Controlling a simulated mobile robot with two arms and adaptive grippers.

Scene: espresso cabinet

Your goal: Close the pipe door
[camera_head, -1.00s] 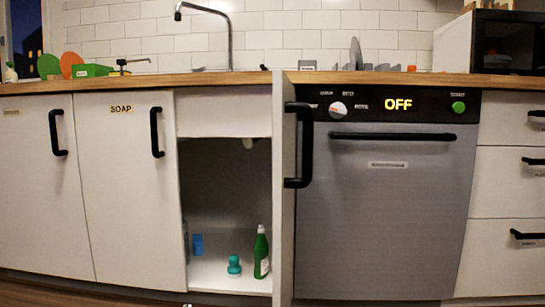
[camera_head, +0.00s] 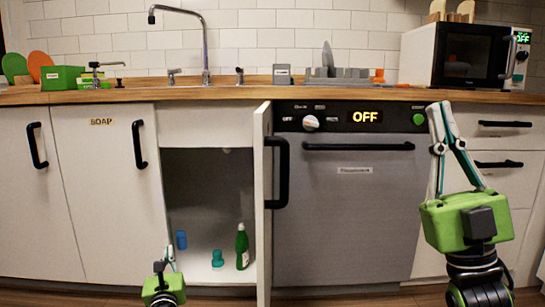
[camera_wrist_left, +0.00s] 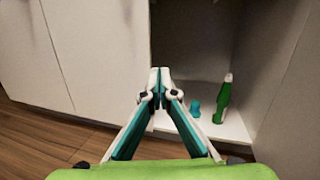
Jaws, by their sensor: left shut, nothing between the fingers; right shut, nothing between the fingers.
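The pipe door (camera_head: 263,210) of the cabinet under the sink stands open, seen almost edge-on, with its black handle (camera_head: 285,172) on the side facing the dishwasher. The open cabinet (camera_head: 200,190) shows left of it. My left gripper (camera_head: 168,254) is low in front of the cabinet's left part, shut and empty, apart from the door. In the left wrist view its closed fingertips (camera_wrist_left: 159,72) point toward the cabinet opening. My right gripper (camera_head: 438,106) is raised, shut and empty, in front of the drawers right of the dishwasher, apart from the door.
A green bottle (camera_head: 242,246), a teal bottle (camera_head: 217,259) and a blue item (camera_head: 181,240) stand inside the cabinet. The SOAP door (camera_head: 105,190) at left is shut. The dishwasher (camera_head: 345,215) is shut, right of the open door. Bare floor lies in front.

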